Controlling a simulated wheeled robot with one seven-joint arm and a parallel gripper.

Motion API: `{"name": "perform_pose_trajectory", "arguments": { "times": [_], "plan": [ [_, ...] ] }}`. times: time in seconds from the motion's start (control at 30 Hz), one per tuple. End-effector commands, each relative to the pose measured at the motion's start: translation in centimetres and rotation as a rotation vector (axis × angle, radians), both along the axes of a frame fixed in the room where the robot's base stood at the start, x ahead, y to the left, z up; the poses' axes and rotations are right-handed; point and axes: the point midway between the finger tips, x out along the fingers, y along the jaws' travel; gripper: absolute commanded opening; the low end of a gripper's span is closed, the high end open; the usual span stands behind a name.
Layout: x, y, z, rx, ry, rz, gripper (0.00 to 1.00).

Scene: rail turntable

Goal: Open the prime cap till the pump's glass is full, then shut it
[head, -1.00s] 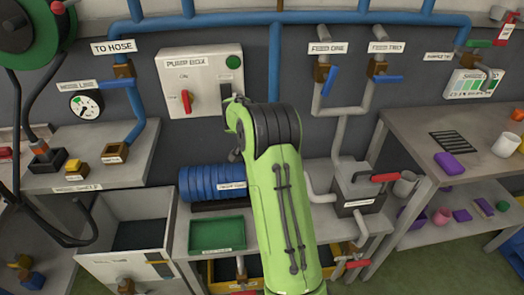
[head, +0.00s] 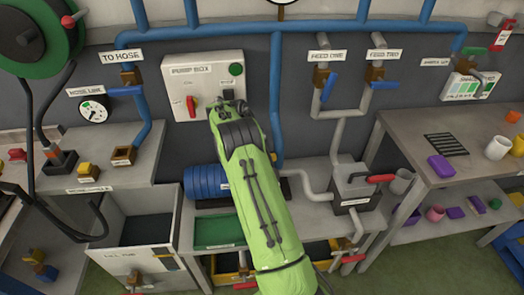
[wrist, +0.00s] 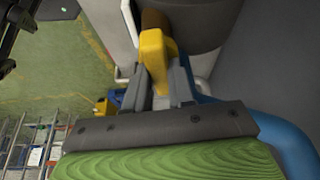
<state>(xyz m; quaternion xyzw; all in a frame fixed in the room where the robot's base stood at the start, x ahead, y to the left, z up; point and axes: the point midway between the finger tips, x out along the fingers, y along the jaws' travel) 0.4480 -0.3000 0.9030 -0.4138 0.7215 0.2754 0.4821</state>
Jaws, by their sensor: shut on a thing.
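In the wrist view my gripper (wrist: 160,88) is shut on a yellow handle (wrist: 152,55). The handle sits on a brown fitting (wrist: 155,20) between a pale body and a dark rounded one. No label shows there, so I cannot tell whether this is the prime cap. In the head view my green arm covers the area in front of the wall, and my gripper is hidden behind it. The blue ribbed pump (head: 207,183) lies on the low bench, partly behind my arm. I cannot make out its glass or the level in it.
The pump box (head: 205,82) with a red switch is on the wall. Blue-handled feed valves (head: 375,75) hang to its right. A red-handled grey block (head: 352,183) stands on the bench. A blue pipe (wrist: 285,140) runs close beside my gripper.

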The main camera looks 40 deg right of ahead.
Motion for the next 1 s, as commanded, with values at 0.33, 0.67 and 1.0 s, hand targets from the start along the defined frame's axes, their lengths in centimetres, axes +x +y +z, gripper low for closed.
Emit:
{"name": "perform_pose_trajectory", "arguments": {
  "times": [0.33, 0.67, 1.0],
  "plan": [
    [-0.08, 0.19, -0.33, 0.009, 0.008, -0.082, 0.00],
    [-0.11, 0.21, -0.40, 0.009, 0.009, -0.087, 0.00],
    [-0.04, 0.12, -0.29, 0.006, 0.006, -0.086, 0.49]
  ]
}}
